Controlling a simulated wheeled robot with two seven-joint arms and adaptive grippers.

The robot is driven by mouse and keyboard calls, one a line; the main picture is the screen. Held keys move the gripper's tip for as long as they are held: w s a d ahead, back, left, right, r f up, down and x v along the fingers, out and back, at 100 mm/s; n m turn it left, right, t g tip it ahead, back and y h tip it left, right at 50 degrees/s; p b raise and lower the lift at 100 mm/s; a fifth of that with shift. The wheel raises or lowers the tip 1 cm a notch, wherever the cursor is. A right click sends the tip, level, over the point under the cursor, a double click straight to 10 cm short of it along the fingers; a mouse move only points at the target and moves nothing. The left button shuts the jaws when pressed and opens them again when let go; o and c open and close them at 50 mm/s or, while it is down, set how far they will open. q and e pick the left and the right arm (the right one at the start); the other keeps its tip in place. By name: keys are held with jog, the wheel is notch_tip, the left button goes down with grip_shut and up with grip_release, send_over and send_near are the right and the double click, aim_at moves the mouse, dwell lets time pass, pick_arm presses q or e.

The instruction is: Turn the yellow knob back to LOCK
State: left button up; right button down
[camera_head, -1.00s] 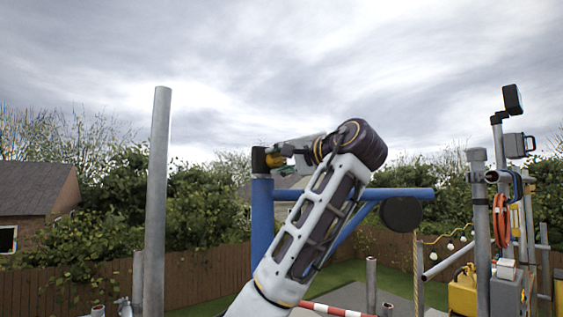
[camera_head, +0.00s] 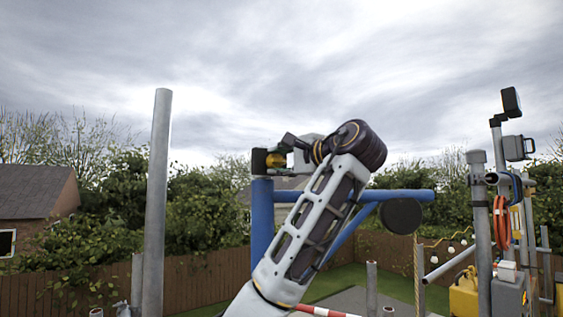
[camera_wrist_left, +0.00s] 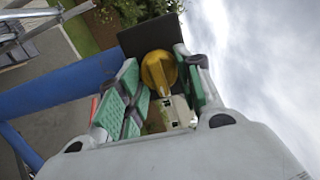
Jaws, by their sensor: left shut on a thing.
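The yellow knob (camera_wrist_left: 158,71) sits in front of a dark plate or box (camera_wrist_left: 150,36) in the left wrist view. My left gripper (camera_wrist_left: 157,62) is shut on the knob, with a green-padded finger on each side of it. In the head view the knob (camera_head: 275,160) is a small yellow patch by the black box (camera_head: 258,161) on top of the blue post (camera_head: 262,215). My left gripper (camera_head: 282,154) partly hides it. My right gripper is not in view.
A blue horizontal beam (camera_head: 385,195) and a brace run right from the post. A tall grey pole (camera_head: 157,205) stands at left. At right are a grey mast (camera_head: 480,225), an orange hose coil (camera_head: 501,222) and a yellow case (camera_head: 464,295).

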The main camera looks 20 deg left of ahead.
pick_arm(q)
jog(key=o, duration=1)
jog(key=shift+w, duration=0.1)
jog(key=shift+d, duration=0.1)
jog(key=shift+v, duration=6)
jog(key=shift+f, duration=0.1)
